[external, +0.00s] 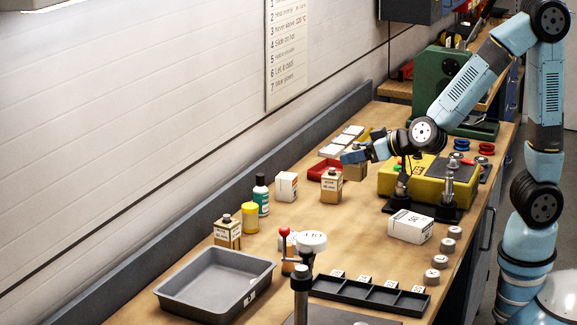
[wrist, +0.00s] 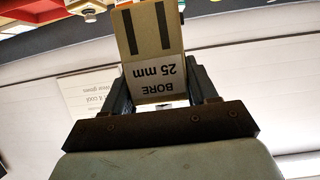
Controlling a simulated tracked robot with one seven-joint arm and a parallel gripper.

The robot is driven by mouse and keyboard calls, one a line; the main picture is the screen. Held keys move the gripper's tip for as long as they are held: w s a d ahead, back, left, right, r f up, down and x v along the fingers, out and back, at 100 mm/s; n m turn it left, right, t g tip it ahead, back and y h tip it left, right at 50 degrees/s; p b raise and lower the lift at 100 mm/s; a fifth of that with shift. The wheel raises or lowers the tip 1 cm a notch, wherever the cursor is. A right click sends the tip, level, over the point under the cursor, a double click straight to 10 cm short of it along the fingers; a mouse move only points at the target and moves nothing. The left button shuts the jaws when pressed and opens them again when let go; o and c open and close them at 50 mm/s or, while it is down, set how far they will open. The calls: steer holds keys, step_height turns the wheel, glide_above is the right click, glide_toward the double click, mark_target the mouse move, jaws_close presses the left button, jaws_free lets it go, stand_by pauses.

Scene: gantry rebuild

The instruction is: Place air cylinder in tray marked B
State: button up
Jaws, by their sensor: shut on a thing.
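My gripper (external: 353,158) is above the far part of the bench, beside the red bin. In the wrist view it is shut on a tan block (wrist: 150,38) with a white label reading "BORE 25 mm" and two dark stripes. I take this block to be the air cylinder; it also shows below the gripper in the external view (external: 355,172), partly hidden. Whether it touches the bench is unclear. A grey tray (external: 205,302) stands empty at the front left.
A similar tan block with a dark cap (external: 331,190) stands near my gripper, and another (external: 227,236) behind the grey tray. A green bottle (external: 261,195), yellow jar (external: 250,217) and red-knobbed lever (external: 284,232) stand between. A black divided tray (external: 370,294) lies front right.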

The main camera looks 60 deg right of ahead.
steer(key=a+n+g+y, duration=0.1)
steer(key=a+n+y, duration=0.4)
steer(key=a, duration=2.7)
glide_above(241, 285)
steer(key=shift+y, duration=0.4)
steer(key=shift+f, duration=6.3)
steer(key=o, duration=1.4)
steer(key=shift+f, duration=0.15)
